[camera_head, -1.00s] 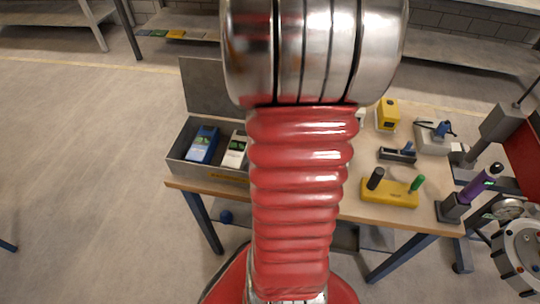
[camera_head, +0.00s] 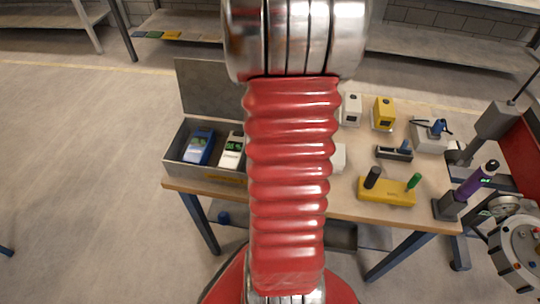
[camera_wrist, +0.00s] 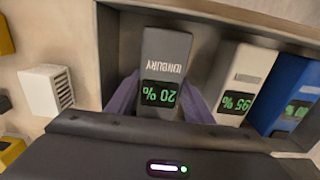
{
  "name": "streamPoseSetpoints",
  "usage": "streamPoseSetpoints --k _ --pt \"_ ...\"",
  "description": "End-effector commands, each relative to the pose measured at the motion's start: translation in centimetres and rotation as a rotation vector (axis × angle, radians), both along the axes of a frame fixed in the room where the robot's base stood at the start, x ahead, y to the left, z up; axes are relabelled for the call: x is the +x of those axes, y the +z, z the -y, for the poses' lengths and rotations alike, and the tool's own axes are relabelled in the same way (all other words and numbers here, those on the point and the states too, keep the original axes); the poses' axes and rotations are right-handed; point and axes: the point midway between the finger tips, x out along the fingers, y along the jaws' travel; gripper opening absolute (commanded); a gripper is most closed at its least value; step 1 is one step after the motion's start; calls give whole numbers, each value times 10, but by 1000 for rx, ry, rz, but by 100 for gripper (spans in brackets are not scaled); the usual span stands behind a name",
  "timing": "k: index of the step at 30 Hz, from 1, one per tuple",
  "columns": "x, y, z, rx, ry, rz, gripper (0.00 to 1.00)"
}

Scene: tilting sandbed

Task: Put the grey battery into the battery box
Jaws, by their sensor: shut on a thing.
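The grey battery (camera_wrist: 165,58) shows in the wrist view with a green 20 % display. My gripper (camera_wrist: 158,98) is shut on it, one finger on each side. The battery box (camera_head: 190,173) is a grey metal case with its lid (camera_head: 208,88) open, on the left of the table. It holds a white battery (camera_head: 232,152) and a blue battery (camera_head: 199,147). In the wrist view, the grey battery appears within the box's outline (camera_wrist: 98,40), beside the white battery (camera_wrist: 243,82); I cannot tell whether it touches the floor. My arm hides the gripper in the head view.
On the table's right part are a white device (camera_head: 351,108), a yellow device (camera_head: 383,112), a yellow block with two handles (camera_head: 387,191), and a dark holder (camera_head: 394,154). A purple tool in a stand (camera_head: 472,186) is at the right edge.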

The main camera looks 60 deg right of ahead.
Motion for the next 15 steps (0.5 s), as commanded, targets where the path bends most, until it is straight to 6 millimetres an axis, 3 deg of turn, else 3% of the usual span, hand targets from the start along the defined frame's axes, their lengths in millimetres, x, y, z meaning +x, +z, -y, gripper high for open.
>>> streamPoseSetpoints --k 11,12,15 --pt "0 -1 1 -2 -1 2 0" --pt "0 -2 1 -1 -1 0 50" --pt "0 -2 1 -1 -1 0 57"
